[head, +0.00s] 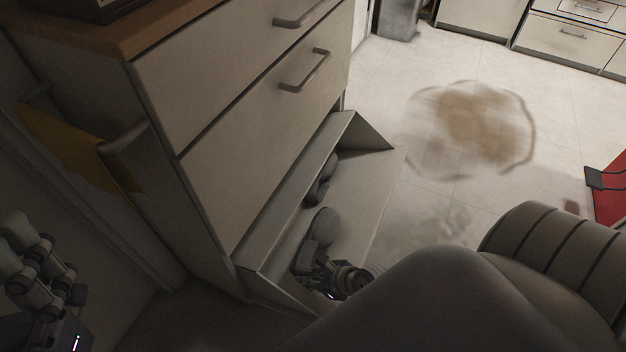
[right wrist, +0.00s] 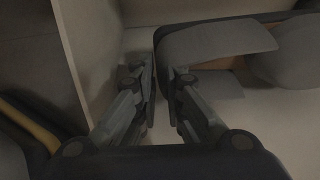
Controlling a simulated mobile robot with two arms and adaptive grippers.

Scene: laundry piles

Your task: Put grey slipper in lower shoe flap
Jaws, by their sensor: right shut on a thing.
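The lower shoe flap (head: 378,180) of the cabinet is tilted open in the head view. A grey slipper (head: 325,226) is inside it, towards the near end, and also shows in the right wrist view (right wrist: 215,40). My right gripper (head: 308,262) reaches into the flap and is shut on the near edge of this slipper; its fingers also show in the right wrist view (right wrist: 160,75). A second dark grey shoe or slipper (head: 322,180) lies farther along in the flap. My left gripper (head: 42,268) is at the far left, away from the flap; its jaw opening is unclear.
The cabinet's upper fronts (head: 245,65) are closed, with metal handles. A yellow cloth (head: 70,140) hangs on a side rail at left. A round brown stain or rug (head: 475,125) lies on the tiled floor. A red object (head: 610,190) is at the right edge.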

